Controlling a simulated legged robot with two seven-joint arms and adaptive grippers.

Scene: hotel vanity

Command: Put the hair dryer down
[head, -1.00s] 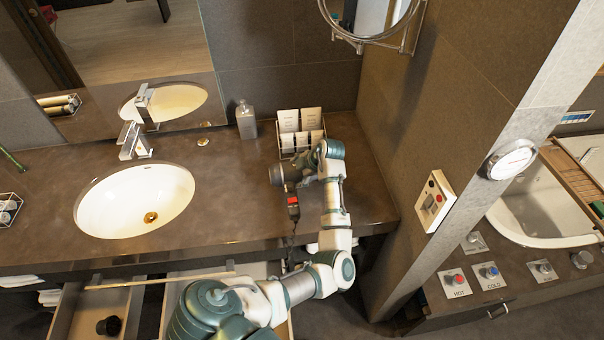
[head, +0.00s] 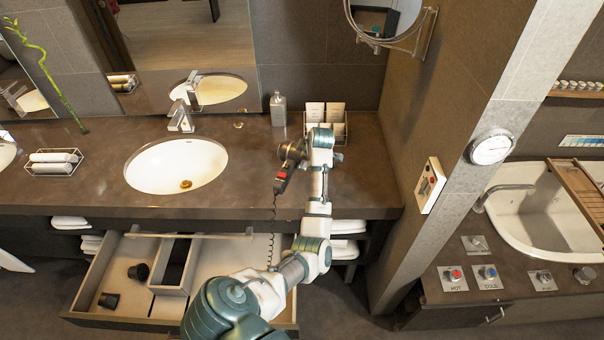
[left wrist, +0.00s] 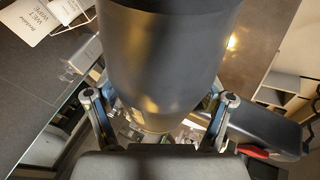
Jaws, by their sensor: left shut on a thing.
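The hair dryer (head: 291,152) is dark, with a black handle and a red switch (head: 281,176) pointing toward the front of the counter. It is over the dark counter (head: 238,196), right of the sink; I cannot tell whether it touches the top. My left gripper (head: 306,152) is shut on its barrel, partly hidden by my arm. In the left wrist view the barrel (left wrist: 165,60) fills the middle between my fingers, with the handle (left wrist: 262,130) at the right. The coiled cord (head: 271,232) hangs past the counter's front edge. My right gripper is not in view.
A rack of cards (head: 325,118) and a bottle (head: 278,108) stand behind the dryer. A white sink (head: 176,166) lies to its left. An open drawer (head: 215,285) with dark cups is below the counter. A wall rises to the right.

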